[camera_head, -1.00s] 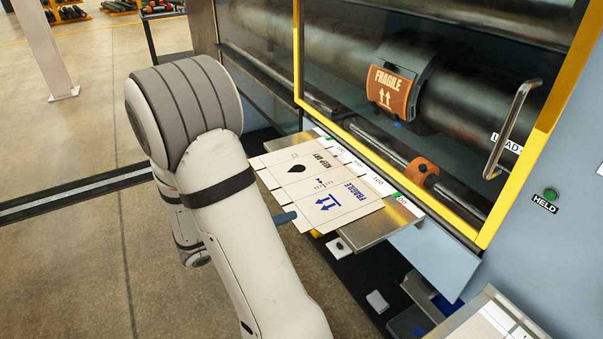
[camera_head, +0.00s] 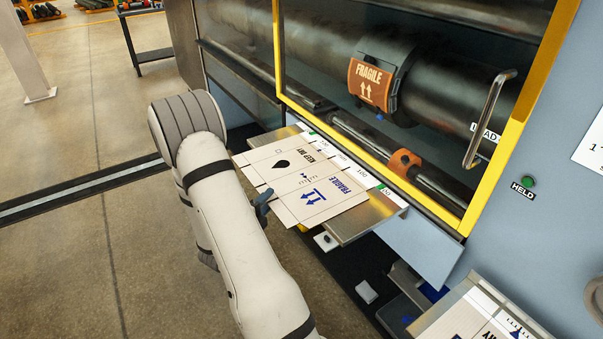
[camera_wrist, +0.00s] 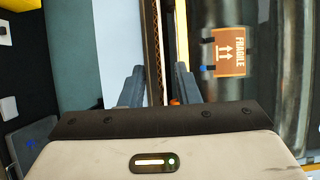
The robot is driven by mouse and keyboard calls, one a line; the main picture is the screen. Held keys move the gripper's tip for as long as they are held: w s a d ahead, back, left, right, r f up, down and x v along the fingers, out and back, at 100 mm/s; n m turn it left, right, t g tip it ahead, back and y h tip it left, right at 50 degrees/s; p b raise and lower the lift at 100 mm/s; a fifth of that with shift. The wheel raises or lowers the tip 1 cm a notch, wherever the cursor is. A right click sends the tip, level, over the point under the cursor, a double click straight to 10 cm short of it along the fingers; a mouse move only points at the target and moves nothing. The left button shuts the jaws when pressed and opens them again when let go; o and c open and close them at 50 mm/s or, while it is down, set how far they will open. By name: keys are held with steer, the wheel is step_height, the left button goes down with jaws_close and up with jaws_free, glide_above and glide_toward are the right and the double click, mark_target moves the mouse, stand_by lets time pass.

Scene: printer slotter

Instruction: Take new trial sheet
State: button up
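A cardboard sheet (camera_head: 325,200) printed with FRAGILE and KEEP DRY lies flat on a metal shelf (camera_head: 368,219) in front of the machine, its left edge overhanging. My gripper (camera_head: 262,203) is at that overhanging edge, mostly hidden by my arm in the head view. In the wrist view my gripper (camera_wrist: 159,68) is open, two grey fingers apart. A brown corrugated edge (camera_wrist: 152,45) runs between them, with a gap visible beside it. Contact cannot be told. More printed sheets (camera_head: 478,318) lie in a tray at the lower right.
The machine's yellow-framed window (camera_head: 493,185) with a handle (camera_head: 490,120) stands behind the shelf. Inside, a roller carries an orange FRAGILE plate (camera_head: 370,84). A green lamp marked HELD (camera_head: 528,181) is at right. Open floor (camera_head: 85,250) lies left.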

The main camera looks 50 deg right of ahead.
steer(key=shift+w+d, duration=0.1)
steer(key=shift+d, duration=0.35)
jaws_close()
